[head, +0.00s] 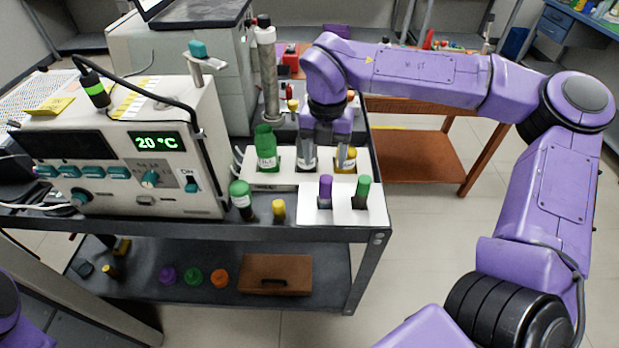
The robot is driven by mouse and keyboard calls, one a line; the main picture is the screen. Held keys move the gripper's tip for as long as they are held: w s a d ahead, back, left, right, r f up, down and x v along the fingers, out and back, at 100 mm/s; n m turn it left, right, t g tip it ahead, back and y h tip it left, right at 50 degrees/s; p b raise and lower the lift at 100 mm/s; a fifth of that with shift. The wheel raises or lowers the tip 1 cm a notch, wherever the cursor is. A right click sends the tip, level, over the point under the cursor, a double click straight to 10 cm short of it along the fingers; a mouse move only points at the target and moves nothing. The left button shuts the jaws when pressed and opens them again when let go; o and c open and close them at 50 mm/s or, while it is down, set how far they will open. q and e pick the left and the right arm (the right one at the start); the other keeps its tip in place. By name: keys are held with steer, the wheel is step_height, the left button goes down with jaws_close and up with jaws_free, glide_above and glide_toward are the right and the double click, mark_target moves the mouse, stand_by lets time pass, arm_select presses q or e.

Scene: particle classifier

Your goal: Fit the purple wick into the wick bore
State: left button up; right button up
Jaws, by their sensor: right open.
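The purple wick (325,188) stands upright in a slot of a white plate (343,216) at the front right of the cart top, beside a green-topped one (362,190). Behind it a white rack (258,180) holds a green bottle (266,148), a middle bottle partly hidden by my gripper, and a yellow-labelled bottle (346,160). I cannot make out the wick bore. My right gripper (308,162) is open and points down over the middle bottle, behind and left of the purple wick. It is apart from the wick. My left gripper is out of view.
A white instrument (130,150) reading 20 °C fills the cart's left side. A green-capped bottle (242,198) and a small yellow-capped vial (278,208) stand at the front edge. A tall grey column (268,75) rises behind the rack.

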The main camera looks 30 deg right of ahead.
mark_target(326, 187)
steer(key=shift+w+f, duration=0.1)
steer(key=shift+w, duration=0.15)
steer(key=f, duration=0.1)
steer(key=s+f, duration=0.1)
steer(key=f, duration=0.1)
steer(key=f+p, duration=0.1)
steer(key=shift+s+f, duration=0.2)
steer(key=shift+s, duration=0.2)
steer(key=f, duration=0.3)
steer(key=f+p, duration=0.1)
steer(key=shift+w+d+f, duration=0.1)
steer(key=shift+w+f, duration=0.25)
steer(key=shift+f, duration=0.25)
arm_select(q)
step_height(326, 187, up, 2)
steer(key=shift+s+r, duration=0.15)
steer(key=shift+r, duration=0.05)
arm_select(e)
steer(key=shift+s, duration=0.2)
steer(key=shift+w, duration=0.1)
jaws_close()
